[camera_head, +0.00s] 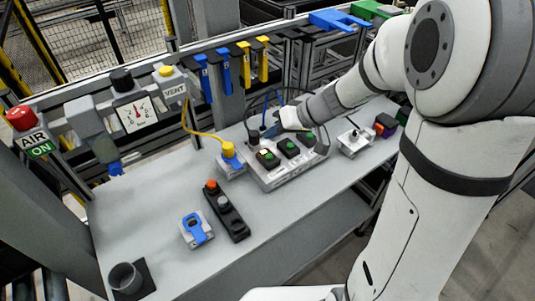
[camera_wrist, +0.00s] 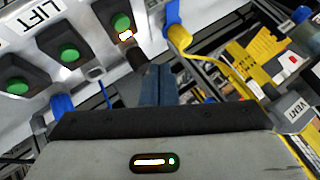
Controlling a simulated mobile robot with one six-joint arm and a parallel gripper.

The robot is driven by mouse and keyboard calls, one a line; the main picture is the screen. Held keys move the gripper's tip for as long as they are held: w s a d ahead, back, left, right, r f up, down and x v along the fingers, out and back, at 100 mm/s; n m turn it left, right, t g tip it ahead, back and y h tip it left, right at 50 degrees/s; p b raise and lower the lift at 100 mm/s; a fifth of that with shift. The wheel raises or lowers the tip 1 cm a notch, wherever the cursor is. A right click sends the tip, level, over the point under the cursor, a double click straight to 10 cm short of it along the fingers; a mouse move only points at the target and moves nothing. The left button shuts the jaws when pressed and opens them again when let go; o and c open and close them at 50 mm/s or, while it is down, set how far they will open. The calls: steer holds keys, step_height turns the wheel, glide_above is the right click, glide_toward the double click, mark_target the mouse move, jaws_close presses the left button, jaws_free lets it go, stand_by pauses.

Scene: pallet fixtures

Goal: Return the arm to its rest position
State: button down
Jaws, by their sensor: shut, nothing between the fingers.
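My arm reaches in from the right in the head view, and my gripper (camera_head: 270,130) is low over the back of the grey button box (camera_head: 276,179) on the table. In the wrist view my gripper (camera_wrist: 158,70) shows two dark fingers side by side, shut and empty. Beyond them is the box face marked LIFT, with green buttons (camera_wrist: 121,22) and a small lit lamp (camera_wrist: 126,36). A dark part (camera_wrist: 136,59) lies just left of the fingertips; I cannot tell whether they touch it.
A yellow-topped plug (camera_head: 229,150) with a yellow hose stands left of the box. A black two-button block (camera_head: 227,212), a blue-latched block (camera_head: 197,230) and a grey cup (camera_head: 125,278) are on the table (camera_head: 150,215). A rail with gauge (camera_head: 134,113) and blue and yellow hooks runs behind.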

stand_by(0.4)
steer(key=s+d+r+m+h, duration=0.2)
steer(key=s+d+h, duration=0.2)
steer(key=s, duration=0.5)
steer(key=s+d+r+m+h, duration=0.3)
steer(key=s+d+h, duration=0.1)
steer(key=s+d, duration=0.4)
steer(key=shift+s+d+r+h, duration=0.3)
steer(key=shift+s+d, duration=0.05)
steer(key=shift+s, duration=0.65)
